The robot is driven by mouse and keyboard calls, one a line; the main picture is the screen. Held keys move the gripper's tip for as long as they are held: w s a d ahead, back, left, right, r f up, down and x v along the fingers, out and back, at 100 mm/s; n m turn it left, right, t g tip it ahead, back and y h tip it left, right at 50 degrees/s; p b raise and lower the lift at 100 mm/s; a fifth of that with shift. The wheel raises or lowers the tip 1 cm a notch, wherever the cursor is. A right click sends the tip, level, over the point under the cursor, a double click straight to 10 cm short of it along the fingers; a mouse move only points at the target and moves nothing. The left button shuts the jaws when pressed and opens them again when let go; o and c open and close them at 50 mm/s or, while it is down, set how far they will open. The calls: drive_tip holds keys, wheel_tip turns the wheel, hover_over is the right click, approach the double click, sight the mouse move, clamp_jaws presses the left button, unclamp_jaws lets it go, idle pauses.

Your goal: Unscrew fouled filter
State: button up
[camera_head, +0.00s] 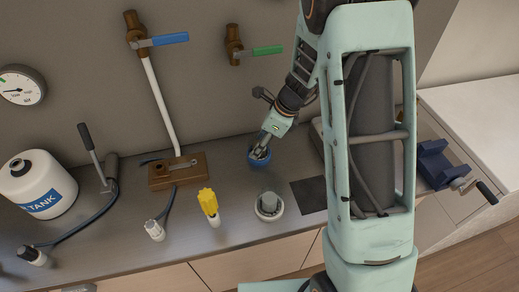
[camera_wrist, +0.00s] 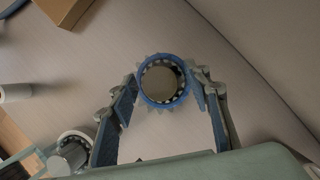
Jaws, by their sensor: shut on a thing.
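My gripper (camera_head: 262,151) is shut on a blue round cup (camera_head: 259,161) near the back of the counter. In the wrist view my gripper (camera_wrist: 163,88) has its fingers on both sides of the cup's toothed blue rim (camera_wrist: 145,97). A dull brown-grey disc shows inside the rim, with pale marks around it. I cannot tell whether the cup touches the counter. A grey ribbed cylinder (camera_head: 269,201), perhaps the filter, stands upright in a white round base in front of my gripper. It also shows at the lower left of the wrist view (camera_wrist: 72,150), apart from my fingers.
A yellow-topped piece (camera_head: 208,203) and a white fitting (camera_head: 154,230) stand left of the base. A wooden block (camera_head: 179,172) with a pipe stands farther left, near a white tank (camera_head: 36,185). A dark mat (camera_head: 309,194) lies right of the base. A blue vise (camera_head: 440,163) is at the right.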

drive_tip(key=o, duration=1)
drive_tip(key=shift+f+n+g, duration=0.1)
drive_tip(key=shift+n+g, duration=0.2)
drive_tip(key=shift+n, duration=0.5)
drive_tip(key=o, duration=0.5)
drive_tip(key=shift+c, duration=0.2)
drive_tip(key=p+v, duration=0.5)
drive_tip(key=v, duration=0.2)
